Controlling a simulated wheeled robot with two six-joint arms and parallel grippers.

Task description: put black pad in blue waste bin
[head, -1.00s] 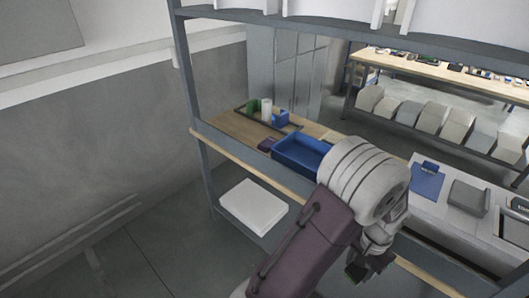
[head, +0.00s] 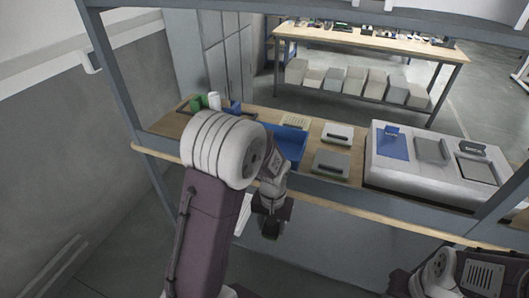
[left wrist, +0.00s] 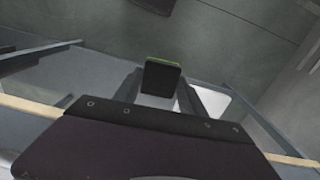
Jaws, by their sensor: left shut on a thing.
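My left gripper (head: 272,218) hangs in front of the shelf's wooden board, shut on a black pad. In the left wrist view the black pad (left wrist: 161,78) is a dark block with a thin green edge, held between the fingers. A blue open-topped bin (head: 291,142) stands on the board behind my left wrist. My left arm hides part of it, and its inside is mostly out of sight. The pad is apart from the bin, nearer to me and lower. My right gripper is not in view; only part of my right arm shows at the lower right.
Right of the bin are two pale boxes with dark slots (head: 331,164) and a large white device (head: 425,160) with a blue sheet on it. A tray with green, white and blue items (head: 212,105) is at the left. A grey shelf post (head: 120,95) stands left.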

